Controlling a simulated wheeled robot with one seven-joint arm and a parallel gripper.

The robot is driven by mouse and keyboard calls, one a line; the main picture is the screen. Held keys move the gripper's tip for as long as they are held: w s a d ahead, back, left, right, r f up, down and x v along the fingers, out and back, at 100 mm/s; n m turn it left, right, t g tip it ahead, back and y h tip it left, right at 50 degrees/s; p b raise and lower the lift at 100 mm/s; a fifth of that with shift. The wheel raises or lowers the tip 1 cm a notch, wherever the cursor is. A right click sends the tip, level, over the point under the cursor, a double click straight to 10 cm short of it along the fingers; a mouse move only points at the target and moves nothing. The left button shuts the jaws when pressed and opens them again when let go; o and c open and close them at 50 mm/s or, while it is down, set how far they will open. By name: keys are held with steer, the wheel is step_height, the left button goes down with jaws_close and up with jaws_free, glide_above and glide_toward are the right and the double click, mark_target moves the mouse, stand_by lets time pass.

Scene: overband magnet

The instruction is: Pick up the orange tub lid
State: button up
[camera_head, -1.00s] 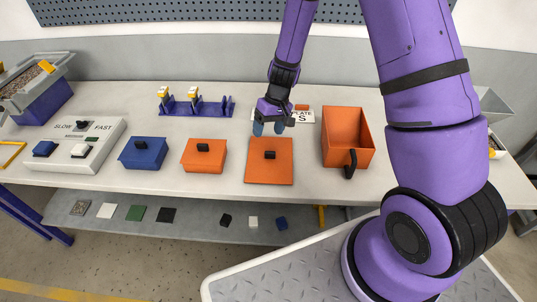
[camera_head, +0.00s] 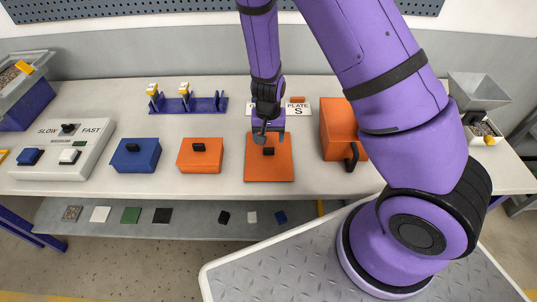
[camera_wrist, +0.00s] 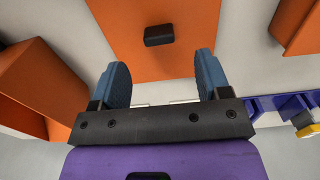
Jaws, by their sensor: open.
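The orange tub lid (camera_head: 283,172) is a flat square plate with a black knob (camera_head: 268,151) in its middle, lying on the table. My gripper (camera_head: 268,135) is over the lid's back part, just behind the knob. In the wrist view, the lid (camera_wrist: 120,20) fills the upper middle, and its black knob (camera_wrist: 159,36) lies ahead of the two blue fingers. My gripper (camera_wrist: 160,68) is open there, with nothing between the fingers. The exact height of the fingertips above the lid is hard to tell.
The open orange tub (camera_head: 337,125), with a black handle, stands right of the lid. An orange box (camera_head: 186,163) and a blue box (camera_head: 134,160), each with a black knob, stand left. A hopper (camera_head: 478,90) stands far right.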

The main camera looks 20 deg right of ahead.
mark_target(269, 148)
steer(key=shift+f, duration=3.3)
steer(key=c, duration=1)
